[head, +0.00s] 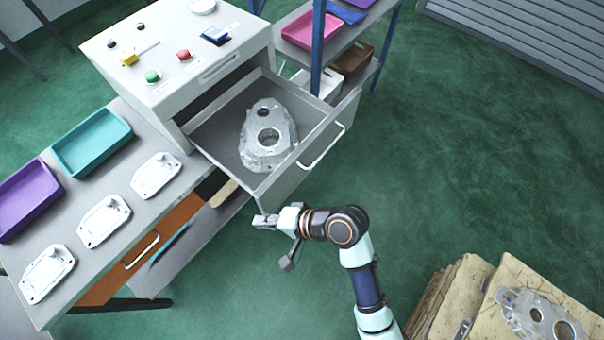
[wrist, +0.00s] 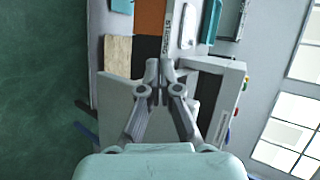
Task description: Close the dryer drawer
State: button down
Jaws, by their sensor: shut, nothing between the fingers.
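The dryer (head: 140,95) is a white box on the bench with a green and a red button on top. Its drawer (head: 222,138) is pulled out toward the lower right, with a bar handle (head: 322,147) on its front. A grey aluminium casting (head: 267,135) with two round holes lies inside the drawer. My gripper (head: 264,221) is shut and empty, just below the drawer's near front corner in the head view. Whether it touches the drawer I cannot tell. In the wrist view my gripper (wrist: 160,88) has its fingers together, with pale grey surfaces close behind them.
The bench (head: 150,220) carries several flat castings, a teal tray (head: 92,142) and a purple tray (head: 25,198). A shelf rack (head: 350,45) with bins stands beyond the drawer. Cardboard (head: 450,300) bearing a casting (head: 535,315) sits lower right. Green floor is clear to the right.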

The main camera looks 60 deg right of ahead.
jog(key=s+d+f+m+t+h+b, duration=0.1)
jog(key=s+d+f+m+t+b, duration=0.15)
jog(key=s+d+f+m, duration=0.65)
jog(key=m+t+h, duration=0.4)
jog(key=m+h, duration=0.2)
jog(key=m, duration=0.7)
send_near(294, 180)
jog(key=shift+g, duration=0.25)
jog(key=x, duration=0.2)
jog(key=b+x, duration=0.1)
jog(key=x, duration=0.1)
jog(key=r+b+x, duration=0.1)
jog(key=x, duration=0.2)
jog(key=shift+w+a, duration=0.1)
jog(key=shift+w, duration=0.05)
